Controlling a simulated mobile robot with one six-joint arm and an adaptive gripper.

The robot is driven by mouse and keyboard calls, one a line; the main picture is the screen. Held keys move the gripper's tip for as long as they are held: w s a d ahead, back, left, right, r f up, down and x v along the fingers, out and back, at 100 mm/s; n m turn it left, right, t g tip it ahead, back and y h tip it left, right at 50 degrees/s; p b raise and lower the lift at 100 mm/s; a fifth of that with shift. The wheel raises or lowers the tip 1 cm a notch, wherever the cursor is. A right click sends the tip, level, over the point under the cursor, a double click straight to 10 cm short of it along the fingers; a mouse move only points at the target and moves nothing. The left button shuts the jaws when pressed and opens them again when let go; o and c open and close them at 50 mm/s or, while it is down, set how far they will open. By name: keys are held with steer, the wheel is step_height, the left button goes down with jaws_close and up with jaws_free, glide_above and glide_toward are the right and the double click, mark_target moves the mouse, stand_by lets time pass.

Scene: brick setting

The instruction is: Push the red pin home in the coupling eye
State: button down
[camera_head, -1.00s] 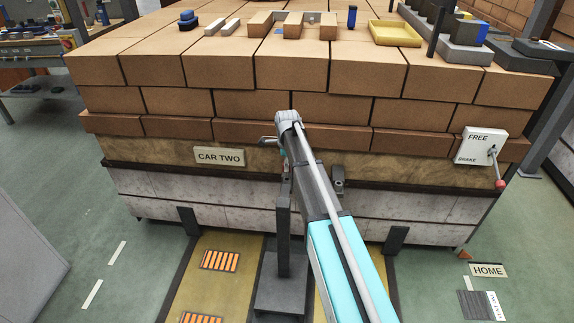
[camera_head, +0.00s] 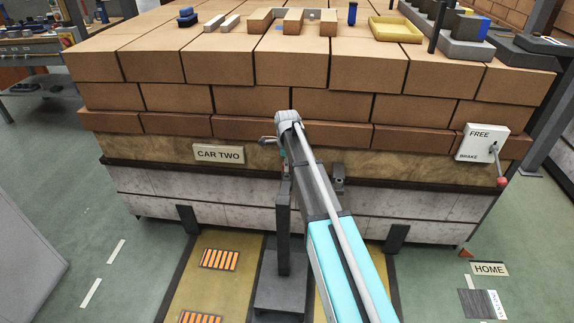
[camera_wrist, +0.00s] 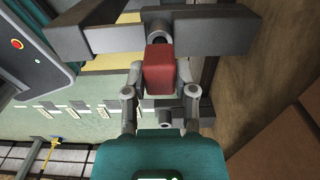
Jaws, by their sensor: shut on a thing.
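In the wrist view, my gripper (camera_wrist: 160,85) is shut on the red pin (camera_wrist: 159,68), a red block-shaped head between the two fingers. Just beyond the pin, a dark round eye (camera_wrist: 158,34) sits among grey metal bars. The pin's far end meets or overlaps this eye; how deep it sits I cannot tell. In the head view, my arm reaches to the front of the brick-laden car (camera_head: 155,190) marked CAR TWO, and hides the pin and the fingers. A dark upright post (camera_head: 284,230) stands beside the arm.
A brake lever box (camera_head: 482,143) marked FREE and BRAKE is on the car's right front, with a red knob. A yellow tray (camera_head: 396,31) and several blocks lie on top of the bricks. The green floor at left is mostly clear.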

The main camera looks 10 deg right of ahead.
steer(key=shift+f+b, duration=1.25)
steer(key=shift+f, duration=0.05)
steer(key=shift+c, duration=1.7)
jaws_free()
steer(key=shift+o, duration=0.3)
steer(key=shift+o, duration=1.4)
steer(key=shift+r, duration=0.1)
steer(key=shift+r+p, duration=2.95)
steer(key=shift+p, duration=0.1)
